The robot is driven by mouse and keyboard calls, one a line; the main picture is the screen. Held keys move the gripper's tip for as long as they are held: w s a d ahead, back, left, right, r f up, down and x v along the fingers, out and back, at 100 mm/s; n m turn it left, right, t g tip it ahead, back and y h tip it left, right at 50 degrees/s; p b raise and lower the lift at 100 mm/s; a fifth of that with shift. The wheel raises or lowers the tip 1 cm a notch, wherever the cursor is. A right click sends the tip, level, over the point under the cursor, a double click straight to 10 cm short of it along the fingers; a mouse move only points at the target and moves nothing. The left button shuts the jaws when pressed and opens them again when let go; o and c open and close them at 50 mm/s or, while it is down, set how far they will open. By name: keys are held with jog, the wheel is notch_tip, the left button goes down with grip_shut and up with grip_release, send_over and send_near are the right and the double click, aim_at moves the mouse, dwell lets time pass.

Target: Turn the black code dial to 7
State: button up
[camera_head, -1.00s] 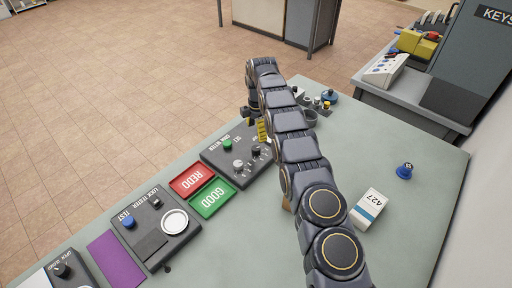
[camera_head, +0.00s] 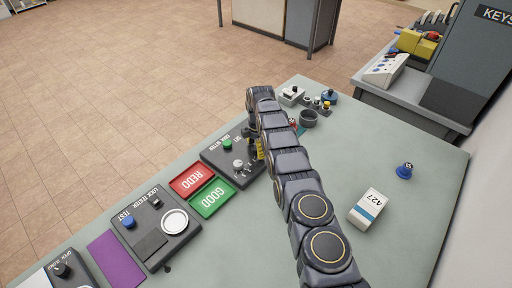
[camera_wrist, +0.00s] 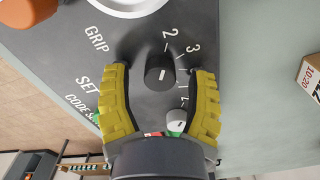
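The dark code-setter panel (camera_head: 222,157) lies on the table, partly covered by my arm in the head view. Its black dial (camera_wrist: 160,72) shows in the wrist view with a short white mark on top; the numbers 2 and 3 are printed beside it. My gripper (camera_wrist: 160,70) is open, its yellow fingers on either side of the dial with a gap at each side. I cannot tell how far above the panel the tips are. A grey-white knob (camera_wrist: 177,121) sits near the dial. In the head view the dial is hidden and a yellow finger (camera_head: 260,148) shows.
A green button (camera_head: 227,144) is on the panel. Red REDO (camera_head: 192,180) and green GOOD (camera_head: 212,197) trays lie beside it, then the lock tester (camera_head: 155,225). A white box marked 427 (camera_head: 368,207) and a blue knob (camera_head: 404,171) stand to the right. A grey cup (camera_head: 308,118) is behind the arm.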

grip_shut()
jog(key=shift+m, duration=0.5)
jog(key=m, duration=0.3)
jog(key=shift+f+m, duration=0.1)
jog(key=shift+m, duration=0.3)
jog(key=m, duration=0.4)
jog(key=shift+m, duration=0.3)
jog(key=m, duration=1.3)
jog(key=shift+s+m, duration=0.1)
jog(key=shift+m, duration=0.2)
